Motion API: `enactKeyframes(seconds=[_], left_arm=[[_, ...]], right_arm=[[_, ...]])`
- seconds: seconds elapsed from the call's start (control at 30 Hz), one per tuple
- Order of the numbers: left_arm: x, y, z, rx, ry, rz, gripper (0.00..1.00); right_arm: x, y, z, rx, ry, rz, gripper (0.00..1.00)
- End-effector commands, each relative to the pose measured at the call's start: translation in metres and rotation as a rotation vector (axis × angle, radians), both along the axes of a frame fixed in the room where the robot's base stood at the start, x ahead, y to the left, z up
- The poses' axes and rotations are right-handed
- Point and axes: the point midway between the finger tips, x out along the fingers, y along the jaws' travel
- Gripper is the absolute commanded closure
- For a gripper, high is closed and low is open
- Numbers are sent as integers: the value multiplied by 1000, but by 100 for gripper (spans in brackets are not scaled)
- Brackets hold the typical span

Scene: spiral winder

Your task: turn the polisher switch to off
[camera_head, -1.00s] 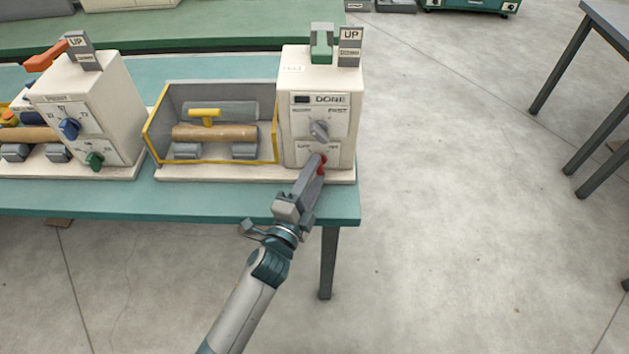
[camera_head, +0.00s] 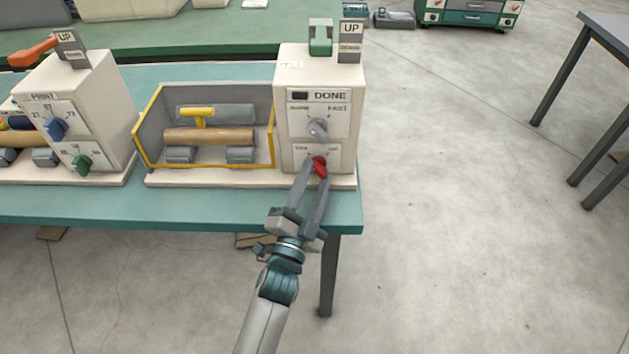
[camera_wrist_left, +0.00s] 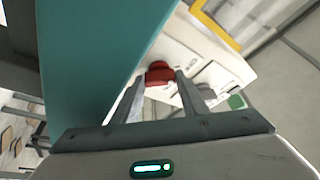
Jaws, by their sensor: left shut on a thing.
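The red switch knob (camera_head: 320,166) sits low on the front of the cream machine box (camera_head: 350,110) marked DONE. It looks tilted. Small labels lie to either side of it, too blurred to read surely. My left gripper (camera_head: 315,173) has one finger on each side of the knob and is shut on it. The left wrist view also shows the red knob (camera_wrist_left: 159,72) between the fingertips of my left gripper (camera_wrist_left: 160,82). A grey dial (camera_head: 318,129) sits above the knob. My right gripper is in neither view.
A yellow-edged guard (camera_head: 150,120) surrounds a brown roller (camera_head: 210,137) left of the box. Another cream machine (camera_head: 85,100) with blue and green knobs stands further left.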

Motion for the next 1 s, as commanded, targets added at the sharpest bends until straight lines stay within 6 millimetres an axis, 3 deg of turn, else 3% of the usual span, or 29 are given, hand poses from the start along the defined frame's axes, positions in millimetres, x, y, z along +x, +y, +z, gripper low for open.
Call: enactKeyframes(seconds=[0.27,0.3,0.37,1.0], left_arm=[[0,0,-1,-4,4,-1,83],[0,0,-1,-4,4,-1,54],[0,0,-1,-4,4,-1,42],[-1,-1,-5,1,10,-1,42]], right_arm=[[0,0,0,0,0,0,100],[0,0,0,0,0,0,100],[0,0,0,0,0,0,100],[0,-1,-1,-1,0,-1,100]])
